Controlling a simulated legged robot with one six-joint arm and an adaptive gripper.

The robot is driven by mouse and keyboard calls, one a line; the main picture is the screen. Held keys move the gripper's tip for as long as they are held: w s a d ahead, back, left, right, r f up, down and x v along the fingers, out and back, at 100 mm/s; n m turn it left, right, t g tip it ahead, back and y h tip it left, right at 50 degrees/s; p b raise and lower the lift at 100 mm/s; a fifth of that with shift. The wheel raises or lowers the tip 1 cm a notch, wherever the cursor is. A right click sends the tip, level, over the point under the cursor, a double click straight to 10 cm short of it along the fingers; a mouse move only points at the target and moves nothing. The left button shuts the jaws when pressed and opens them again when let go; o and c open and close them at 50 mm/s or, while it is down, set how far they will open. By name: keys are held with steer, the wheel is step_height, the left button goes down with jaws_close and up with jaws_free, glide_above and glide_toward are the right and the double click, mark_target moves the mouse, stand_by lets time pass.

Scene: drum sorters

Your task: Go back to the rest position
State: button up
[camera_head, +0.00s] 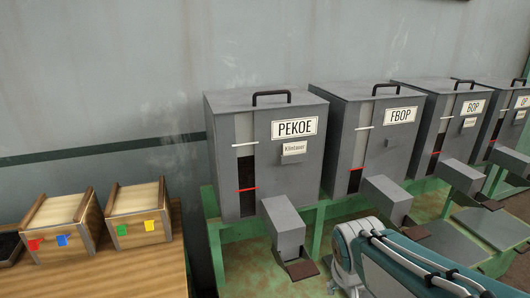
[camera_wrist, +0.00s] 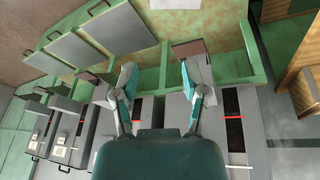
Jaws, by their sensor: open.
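My gripper (camera_wrist: 156,82) is open in the wrist view, with its two teal and grey fingers apart and nothing between them. The wrist view shows the drum sorters upside down. In the head view my arm comes in at the lower right, in front of the green stand, and its gripper end cannot be made out there. The PEKOE drum (camera_head: 299,170) stands nearest the middle, with a small Klintauer tag under its label. The FBOP drum (camera_head: 393,150) and the BOP drum (camera_head: 462,130) stand to its right.
A green stand (camera_head: 216,240) carries the drums, with grey spouts (camera_head: 283,222) sticking out in front. Two wooden boxes (camera_head: 143,197) with coloured tags sit on a wooden table (camera_head: 130,268) at the left. A dark tray (camera_head: 10,249) lies at the table's left edge. A grey wall stands behind.

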steer(key=s+r+n+t+y, duration=0.1)
steer(key=s+r, duration=0.4)
steer(key=s, duration=0.5)
steer(key=shift+s+a+r+t, duration=0.15)
steer(key=shift+a+r+t, duration=0.05)
steer(key=shift+t, duration=0.4)
